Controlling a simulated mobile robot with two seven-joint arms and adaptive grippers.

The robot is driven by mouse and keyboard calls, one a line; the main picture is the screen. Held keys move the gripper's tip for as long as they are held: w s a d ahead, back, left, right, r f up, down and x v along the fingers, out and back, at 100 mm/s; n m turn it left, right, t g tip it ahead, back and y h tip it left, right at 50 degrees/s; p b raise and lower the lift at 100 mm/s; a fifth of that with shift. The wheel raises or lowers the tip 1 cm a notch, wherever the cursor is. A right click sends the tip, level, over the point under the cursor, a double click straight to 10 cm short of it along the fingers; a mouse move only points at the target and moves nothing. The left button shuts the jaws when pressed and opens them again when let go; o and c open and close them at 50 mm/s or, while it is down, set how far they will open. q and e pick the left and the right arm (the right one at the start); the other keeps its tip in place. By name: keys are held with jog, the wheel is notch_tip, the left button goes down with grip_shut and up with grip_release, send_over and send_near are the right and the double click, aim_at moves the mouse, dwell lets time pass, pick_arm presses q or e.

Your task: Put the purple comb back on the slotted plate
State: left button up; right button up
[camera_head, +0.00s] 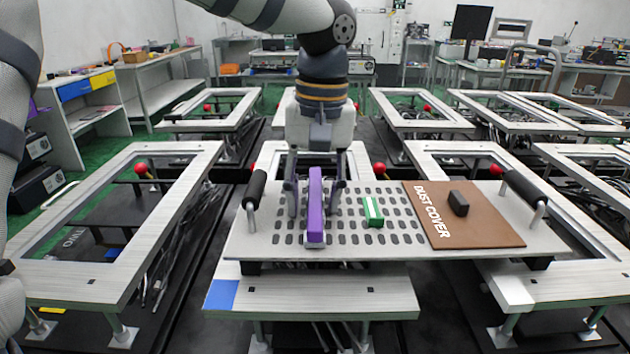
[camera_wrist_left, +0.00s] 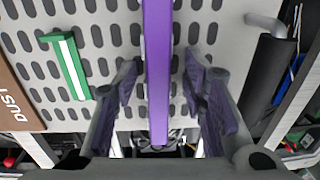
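The purple comb (camera_head: 315,209) is a long bar lying lengthwise over the slotted plate (camera_head: 268,205), left of the plate's middle. I cannot tell whether it is fully seated in the slots. My left gripper (camera_head: 312,200) is above the plate, pointing down, with one finger on each side of the comb. In the left wrist view the comb (camera_wrist_left: 158,60) runs between the two fingers (camera_wrist_left: 160,95), with a gap on both sides, so the gripper is open around it. My right gripper is not in view.
A green-and-white block (camera_head: 373,211) stands on the plate right of the comb. A brown dust cover (camera_head: 480,228) with a black knob (camera_head: 458,203) lies at the plate's right. Black handles (camera_head: 256,188) (camera_head: 524,188) rise at both ends. Framed tables with red knobs surround it.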

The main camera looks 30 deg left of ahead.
aim_at(319, 193)
pick_arm(q)
notch_tip(319, 193, up, 12)
jog(key=shift+w+d, duration=0.2)
jog(key=shift+d, duration=0.1)
